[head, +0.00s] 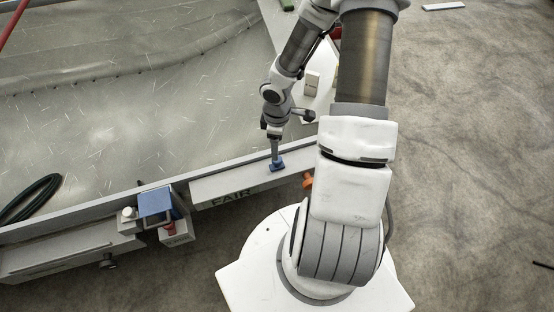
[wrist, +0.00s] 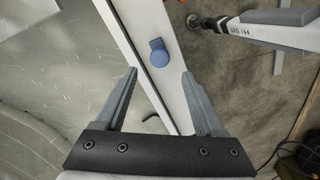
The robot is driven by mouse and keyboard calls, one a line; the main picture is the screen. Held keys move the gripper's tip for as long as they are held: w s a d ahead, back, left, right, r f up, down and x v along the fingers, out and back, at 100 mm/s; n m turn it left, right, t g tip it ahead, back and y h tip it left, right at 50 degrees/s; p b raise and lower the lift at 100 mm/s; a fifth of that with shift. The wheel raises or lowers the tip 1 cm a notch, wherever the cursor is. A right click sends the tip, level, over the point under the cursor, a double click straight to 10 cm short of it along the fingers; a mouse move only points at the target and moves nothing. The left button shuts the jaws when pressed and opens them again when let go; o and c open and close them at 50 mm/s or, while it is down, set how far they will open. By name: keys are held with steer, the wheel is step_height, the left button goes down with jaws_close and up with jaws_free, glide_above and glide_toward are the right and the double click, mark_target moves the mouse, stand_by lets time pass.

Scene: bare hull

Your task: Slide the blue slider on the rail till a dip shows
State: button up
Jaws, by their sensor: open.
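The blue slider (head: 278,168) sits on top of the pale rail (head: 225,186), whose front face reads "FAIR". In the wrist view the slider (wrist: 158,54) is a small blue piece with a rounded end, on the white rail (wrist: 128,42) running diagonally. My gripper (head: 275,157) points down at the slider in the head view and partly covers it. In the wrist view my gripper (wrist: 159,74) is open and empty, a finger on each side of the rail. The slider shows just beyond the fingertips, and I cannot tell how far below. No dip can be made out.
A blue block (head: 156,201) and a red part (head: 171,228) stand at the rail's left. A dark coiled hose (head: 30,198) lies on the grey hull surface. An orange part (head: 308,182) is right of the slider. A beam (wrist: 262,30) marked "LEG 164" is at upper right.

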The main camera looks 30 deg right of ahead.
mark_target(277, 163)
step_height(277, 163, down, 7)
steer(key=b, duration=0.2)
steer(key=shift+f+b, duration=0.1)
steer(key=shift+b, duration=0.2)
jaws_close()
stand_by(1.2)
